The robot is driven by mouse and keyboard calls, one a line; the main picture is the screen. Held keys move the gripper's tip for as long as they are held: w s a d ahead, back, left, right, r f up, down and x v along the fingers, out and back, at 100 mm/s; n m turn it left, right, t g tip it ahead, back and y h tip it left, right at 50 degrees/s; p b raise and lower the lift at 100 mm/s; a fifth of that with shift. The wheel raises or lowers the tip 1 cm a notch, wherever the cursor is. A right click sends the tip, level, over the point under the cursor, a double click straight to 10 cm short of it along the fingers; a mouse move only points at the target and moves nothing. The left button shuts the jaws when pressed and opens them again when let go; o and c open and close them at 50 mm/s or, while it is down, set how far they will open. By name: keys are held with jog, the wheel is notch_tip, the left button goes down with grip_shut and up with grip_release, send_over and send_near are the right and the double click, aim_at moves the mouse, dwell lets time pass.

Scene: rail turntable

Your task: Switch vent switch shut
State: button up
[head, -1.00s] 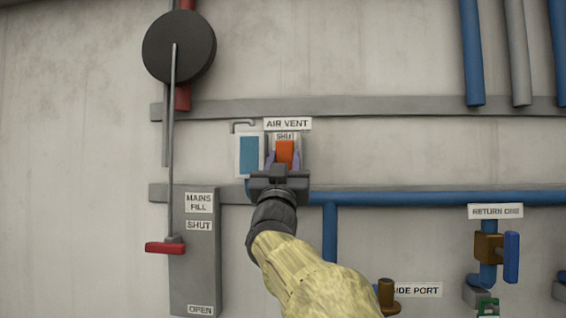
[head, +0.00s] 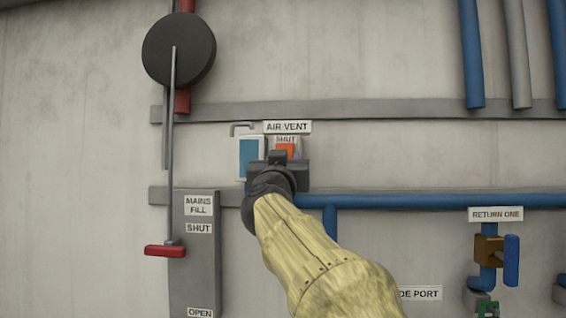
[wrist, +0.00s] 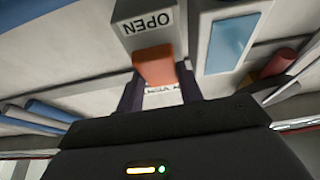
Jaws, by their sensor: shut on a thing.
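The vent switch is an orange toggle (head: 285,150) on a pale box under the AIR VENT label (head: 288,127), with a SHUT label just above it. My gripper (head: 283,161) is in front of it and hides its lower part. In the wrist view, which is upside down, the orange toggle (wrist: 154,66) sits between the two dark fingers of my gripper (wrist: 157,82), shut on it. The OPEN label (wrist: 148,22) shows on the switch box beyond the toggle.
A white box with a blue panel (head: 249,158) stands just left of the switch. The mains fill lever with a red handle (head: 165,251) hangs further left. A blue pipe (head: 430,201) runs to the right below. The return one valve (head: 489,249) is at lower right.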

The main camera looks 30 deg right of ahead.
jog(key=shift+f, duration=0.1)
jog(key=o, duration=1)
jog(key=b+v, duration=1.2)
jog(key=v, duration=0.5)
jog(key=shift+s+a, duration=0.15)
jog(key=shift+s, duration=0.05)
